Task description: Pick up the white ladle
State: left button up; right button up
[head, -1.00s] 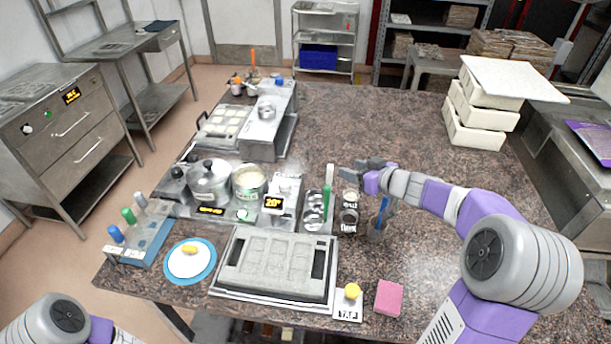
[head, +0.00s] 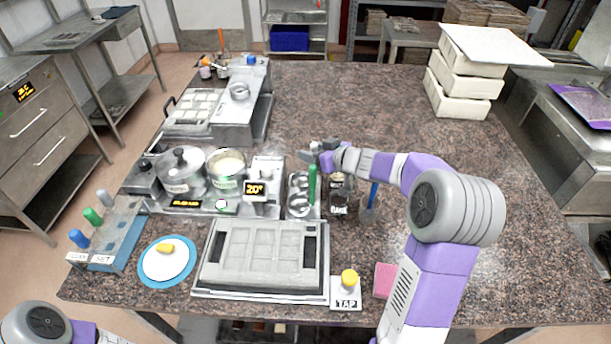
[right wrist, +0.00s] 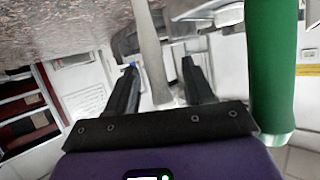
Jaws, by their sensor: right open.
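The white ladle shows in the right wrist view as a pale upright handle (right wrist: 150,50) between the two fingers, with a gap on either side. In the head view it is mostly hidden behind my right gripper (head: 311,154). My right gripper is open, and its dark fingers also show in the right wrist view (right wrist: 158,70). A green-handled ladle (head: 312,182) stands close beside it, in a metal rack (head: 290,208) with round cups. Its green handle (right wrist: 270,65) is just right of the fingers in the wrist view. My left gripper is out of view.
A labelled jar (head: 338,206) and a blue-handled tool (head: 371,197) stand right of the rack. Pots (head: 182,173) and a "20" display (head: 256,188) are to its left. A grey mould (head: 262,255) lies in front.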

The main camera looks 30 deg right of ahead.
jog(key=shift+x, duration=0.9)
grip_shut()
